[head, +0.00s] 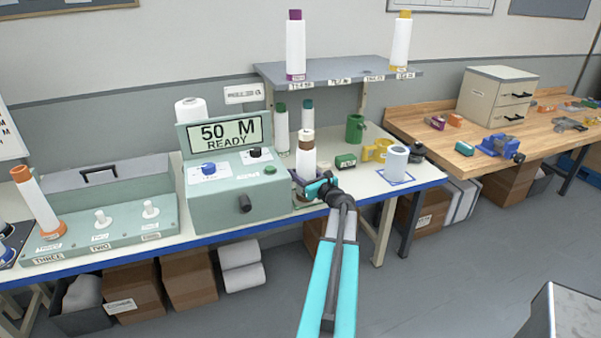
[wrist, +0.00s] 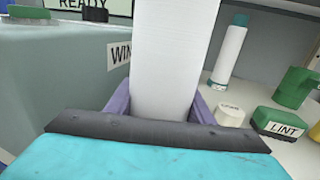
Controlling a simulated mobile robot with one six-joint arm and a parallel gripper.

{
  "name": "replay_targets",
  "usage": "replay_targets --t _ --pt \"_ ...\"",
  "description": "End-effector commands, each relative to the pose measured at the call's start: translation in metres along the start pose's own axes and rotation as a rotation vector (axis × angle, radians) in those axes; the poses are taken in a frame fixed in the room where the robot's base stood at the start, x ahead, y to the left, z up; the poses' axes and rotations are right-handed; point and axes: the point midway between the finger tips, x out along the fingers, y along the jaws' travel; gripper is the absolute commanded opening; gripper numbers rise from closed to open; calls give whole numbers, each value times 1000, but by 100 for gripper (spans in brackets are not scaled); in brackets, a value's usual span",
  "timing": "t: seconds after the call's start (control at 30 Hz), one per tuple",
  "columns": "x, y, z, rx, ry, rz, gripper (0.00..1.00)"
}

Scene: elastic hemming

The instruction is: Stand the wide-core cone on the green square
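A white cone with a brown tip (head: 306,156) stands upright just right of the green winding machine. My gripper (head: 303,183) is around its lower part. In the wrist view the purple fingers (wrist: 160,107) press close on both sides of the white cone (wrist: 165,60) and appear shut on it. A white cone with an orange core (head: 38,203) leans at the left end of the bench. I cannot tell from labels which is the wide-core cone.
The winding machine (head: 235,190), reading "50 M READY", is close on the left. Green-tipped and teal-tipped cones (head: 282,130) stand behind, under a raised shelf (head: 338,70). A green lint box (head: 345,161), a green mug (head: 355,129) and yellow mug (head: 376,151) are to the right.

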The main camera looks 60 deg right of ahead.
Motion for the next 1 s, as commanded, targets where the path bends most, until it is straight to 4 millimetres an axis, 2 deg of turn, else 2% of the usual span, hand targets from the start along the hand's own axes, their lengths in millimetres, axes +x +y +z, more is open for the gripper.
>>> replay_targets --t 0.03,0.1,0.57,0.77,1.0 --pt "0 0 0 0 0 0 56" --pt "0 0 0 0 0 0 65" --pt "0 1 5 0 0 1 65" --pt "-17 2 2 0 -1 1 65" --pt "-47 3 1 -1 0 0 65"
